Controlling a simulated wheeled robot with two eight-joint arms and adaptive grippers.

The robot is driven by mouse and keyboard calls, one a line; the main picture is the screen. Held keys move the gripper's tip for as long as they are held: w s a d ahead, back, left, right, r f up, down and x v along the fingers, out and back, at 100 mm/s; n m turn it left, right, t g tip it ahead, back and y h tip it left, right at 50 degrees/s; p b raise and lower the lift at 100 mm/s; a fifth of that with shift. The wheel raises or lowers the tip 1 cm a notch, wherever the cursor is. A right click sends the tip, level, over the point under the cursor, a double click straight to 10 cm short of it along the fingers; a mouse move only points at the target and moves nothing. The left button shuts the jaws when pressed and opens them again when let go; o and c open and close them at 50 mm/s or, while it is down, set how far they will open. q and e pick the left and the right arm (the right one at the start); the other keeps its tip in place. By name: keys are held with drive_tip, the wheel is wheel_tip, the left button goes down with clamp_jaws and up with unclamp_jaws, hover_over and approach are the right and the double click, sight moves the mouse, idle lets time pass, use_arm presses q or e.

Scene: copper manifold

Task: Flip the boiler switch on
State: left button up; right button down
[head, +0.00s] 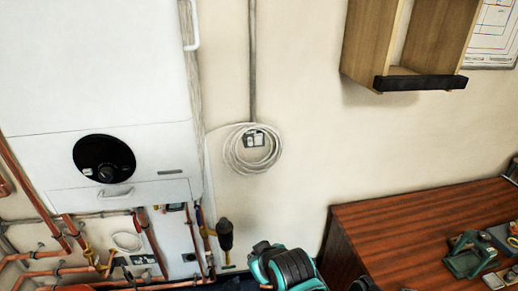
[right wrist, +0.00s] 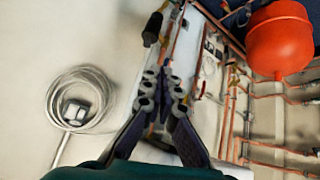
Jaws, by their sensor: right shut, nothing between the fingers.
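The boiler switch appears to be a small pale wall plate (head: 254,139) below a vertical grey conduit, ringed by a coil of white cable. It also shows in the right wrist view as a pale box (right wrist: 75,112) inside the coil. Whether it is on or off is too small to tell. My right gripper (right wrist: 166,75) is shut and empty, apart from the switch, which lies to its left in the right wrist view. In the head view its teal and black body (head: 285,268) is at the bottom, below the switch; its fingertips are unclear there. My left gripper is not in view.
The white boiler (head: 95,60) with a round black dial hangs at the left, with copper pipes below. A dark fitting (head: 225,235) stands beside them. A wooden shelf (head: 366,40) and a wooden bench (head: 390,225) are at right. An orange vessel (right wrist: 279,38) shows in the right wrist view.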

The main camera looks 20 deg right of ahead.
sight(259, 145)
drive_tip(key=w+d+r+n+t+h, duration=0.2)
drive_tip(key=w+d+n, duration=0.4)
drive_tip(key=w, duration=0.8)
drive_tip(key=w+d+r+n+t+h, duration=0.2)
drive_tip(key=w+d+r+n+t, duration=0.2)
drive_tip(key=w+d+n, duration=0.3)
drive_tip(key=shift+w+d+t+b, duration=0.45)
drive_tip(key=shift+w+d+t, duration=0.45)
drive_tip(key=shift+w+d, duration=2)
drive_tip(key=shift+w+a, duration=0.75)
drive_tip(key=b+x, duration=0.3)
drive_tip(key=x, duration=1)
drive_tip(key=shift+b, duration=0.35)
drive_tip(key=shift+w+d, duration=0.1)
drive_tip(key=shift+w, duration=0.35)
